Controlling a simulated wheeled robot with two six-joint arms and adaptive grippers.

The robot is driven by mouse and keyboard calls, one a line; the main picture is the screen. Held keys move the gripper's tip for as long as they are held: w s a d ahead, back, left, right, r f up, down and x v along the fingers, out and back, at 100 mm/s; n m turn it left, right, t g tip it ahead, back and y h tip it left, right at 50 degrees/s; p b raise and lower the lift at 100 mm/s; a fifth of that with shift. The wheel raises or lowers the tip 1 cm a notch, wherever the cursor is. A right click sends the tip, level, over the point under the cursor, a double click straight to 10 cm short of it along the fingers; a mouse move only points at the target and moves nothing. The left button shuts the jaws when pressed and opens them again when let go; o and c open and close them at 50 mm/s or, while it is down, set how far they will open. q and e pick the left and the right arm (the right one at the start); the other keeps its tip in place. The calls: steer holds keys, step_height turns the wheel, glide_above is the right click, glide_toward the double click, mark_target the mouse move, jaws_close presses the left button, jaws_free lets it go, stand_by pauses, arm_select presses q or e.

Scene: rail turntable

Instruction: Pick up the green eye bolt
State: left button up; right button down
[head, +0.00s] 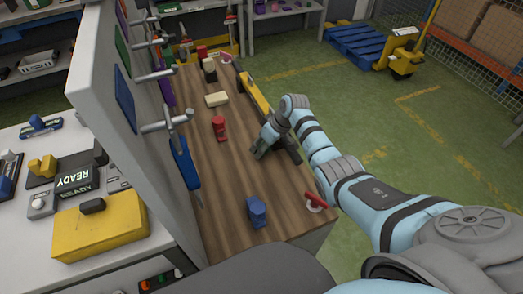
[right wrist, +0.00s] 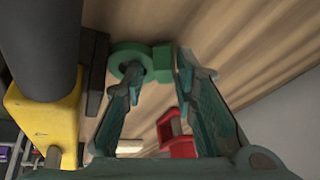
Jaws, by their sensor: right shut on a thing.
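The green eye bolt (right wrist: 132,58) shows in the right wrist view, its ring at the left and its block-like end at the right. It lies between the fingertips of my right gripper (right wrist: 158,75), which is shut on it. In the head view my right gripper (head: 264,147) is low over the wooden bench top (head: 240,180), beside a dark bar. The eye bolt is hidden there by the gripper. I cannot tell whether the eye bolt touches the bench. My left gripper is not in view.
A long yellow and dark tool (head: 256,96) lies close behind my right gripper. A red part (head: 219,128), a cream block (head: 216,99) and a blue part (head: 256,211) stand on the bench. A pegboard panel with hooks (head: 165,122) rises along the bench's left side.

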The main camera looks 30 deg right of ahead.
step_height(320, 180, up, 8)
steer(key=shift+w+f+p, duration=0.1)
steer(key=shift+p, duration=1.1)
step_height(320, 180, up, 12)
steer(key=p, duration=0.1)
